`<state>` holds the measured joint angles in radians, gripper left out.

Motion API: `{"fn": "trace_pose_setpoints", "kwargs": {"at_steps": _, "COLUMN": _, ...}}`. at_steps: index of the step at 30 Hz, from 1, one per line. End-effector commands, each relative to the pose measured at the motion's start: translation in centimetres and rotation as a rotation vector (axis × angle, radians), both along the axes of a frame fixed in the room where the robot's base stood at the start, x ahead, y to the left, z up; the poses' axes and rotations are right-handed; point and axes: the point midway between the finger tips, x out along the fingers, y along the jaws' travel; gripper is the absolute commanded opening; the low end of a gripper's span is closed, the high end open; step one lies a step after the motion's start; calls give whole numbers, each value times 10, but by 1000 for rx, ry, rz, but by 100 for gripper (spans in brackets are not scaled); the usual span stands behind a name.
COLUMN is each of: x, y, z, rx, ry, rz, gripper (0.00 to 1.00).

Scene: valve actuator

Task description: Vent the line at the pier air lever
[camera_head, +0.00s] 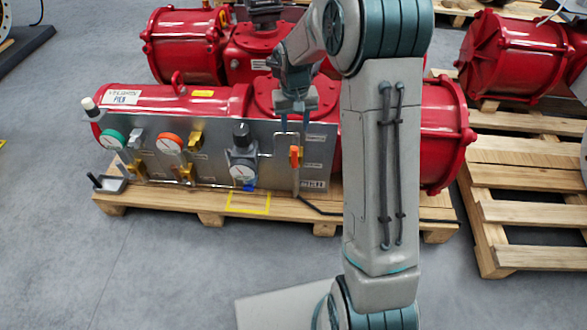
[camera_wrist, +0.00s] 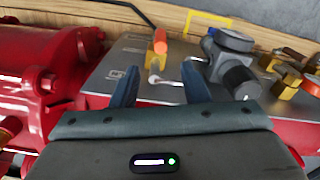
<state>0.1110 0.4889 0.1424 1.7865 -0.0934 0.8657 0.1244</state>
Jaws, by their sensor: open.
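The grey panel (camera_head: 222,180) is mounted on the front of a red actuator labelled PIER. An orange lever (camera_head: 295,157) sits on a small valve at the panel's right, on a vertical pipe, its handle looking roughly in line with that pipe. In the wrist view the orange lever (camera_wrist: 160,41) stands on a brass-coloured body beyond my fingertips. My gripper (camera_head: 295,122) is above the lever in the head view, in front of the panel's top edge. In the wrist view my gripper (camera_wrist: 160,78) is open and empty, the lever apart from both fingers and roughly centred between them.
A dark-knobbed regulator (camera_head: 242,150) is left of the lever and close to my right finger in the wrist view (camera_wrist: 232,62). Further left are an orange-rimmed gauge (camera_head: 171,144), a green-rimmed gauge (camera_head: 112,140) and brass valves (camera_head: 195,140). A wooden pallet (camera_head: 210,212) lies underneath.

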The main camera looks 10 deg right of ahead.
Motion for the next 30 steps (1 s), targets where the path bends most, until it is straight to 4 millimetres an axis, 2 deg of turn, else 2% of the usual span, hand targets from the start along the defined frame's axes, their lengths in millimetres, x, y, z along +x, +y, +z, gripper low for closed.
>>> {"fn": "trace_pose_setpoints", "kwargs": {"at_steps": 1, "x": 3, "y": 0, "z": -13, "rx": 2, "ry": 4, "rz": -1, "gripper": 41}}
{"fn": "trace_pose_setpoints", "kwargs": {"at_steps": 8, "x": 7, "y": 0, "z": -35, "rx": 4, "ry": 9, "rz": -4, "gripper": 41}}
{"fn": "trace_pose_setpoints", "kwargs": {"at_steps": 21, "x": 6, "y": 0, "z": -125, "rx": 6, "ry": 10, "rz": -4, "gripper": 41}}
{"fn": "trace_pose_setpoints", "kwargs": {"at_steps": 25, "x": 6, "y": 0, "z": -143, "rx": 4, "ry": 9, "rz": -4, "gripper": 41}}
{"fn": "trace_pose_setpoints", "kwargs": {"at_steps": 30, "x": 6, "y": 0, "z": -154, "rx": 4, "ry": 8, "rz": -3, "gripper": 41}}
